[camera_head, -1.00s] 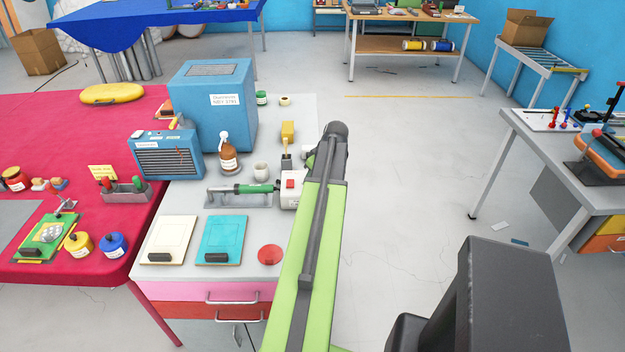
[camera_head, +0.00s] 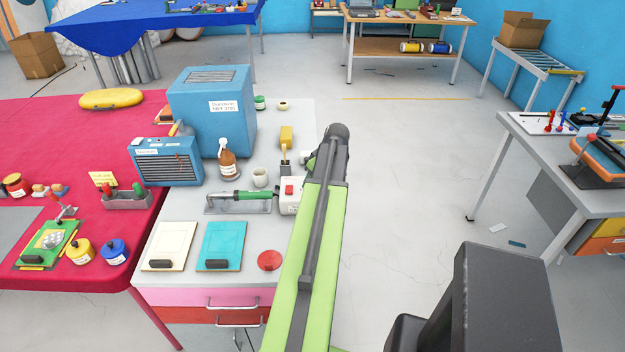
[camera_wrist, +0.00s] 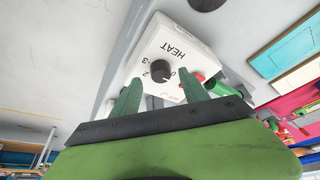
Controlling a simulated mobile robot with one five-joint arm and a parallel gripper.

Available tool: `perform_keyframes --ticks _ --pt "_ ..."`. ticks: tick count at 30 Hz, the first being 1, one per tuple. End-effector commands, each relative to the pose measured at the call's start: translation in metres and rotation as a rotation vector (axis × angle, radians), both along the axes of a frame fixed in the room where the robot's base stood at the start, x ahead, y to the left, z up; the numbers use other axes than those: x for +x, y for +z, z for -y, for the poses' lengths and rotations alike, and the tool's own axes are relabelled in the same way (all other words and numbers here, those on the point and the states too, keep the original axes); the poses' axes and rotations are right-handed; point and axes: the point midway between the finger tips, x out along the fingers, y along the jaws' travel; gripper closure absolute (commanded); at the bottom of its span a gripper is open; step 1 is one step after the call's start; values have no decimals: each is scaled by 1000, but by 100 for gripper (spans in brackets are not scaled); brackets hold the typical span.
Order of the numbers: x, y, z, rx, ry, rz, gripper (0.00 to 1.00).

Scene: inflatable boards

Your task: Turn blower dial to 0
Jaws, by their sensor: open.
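The blower's control box (camera_wrist: 170,55) is white, marked HEAT, with a black round dial (camera_wrist: 160,70) on its face. Digits 2 and 3 show left of the dial, and a 0 seems to show to its right. Which way the dial points is not clear. My gripper (camera_wrist: 163,92) is open, its two green fingers either side of the dial in the picture, apparently short of it. In the head view the box (camera_head: 289,197) has a red switch, and the green-handled blower (camera_head: 250,195) lies on a grey stand to its left. My arm hides the gripper there.
A white mug (camera_head: 260,178), a brown spray bottle (camera_head: 227,162) and a large blue machine (camera_head: 212,115) stand behind the blower. White and teal boards (camera_head: 221,243) and a red disc (camera_head: 270,261) lie in front.

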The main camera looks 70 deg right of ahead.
Motion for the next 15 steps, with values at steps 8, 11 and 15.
perform_keyframes --ticks 8,11,15 --pt "-25 74 -11 0 -1 0 48" --pt "-34 96 -14 -2 -1 -1 48" --pt "-46 125 -19 0 -1 -1 48"
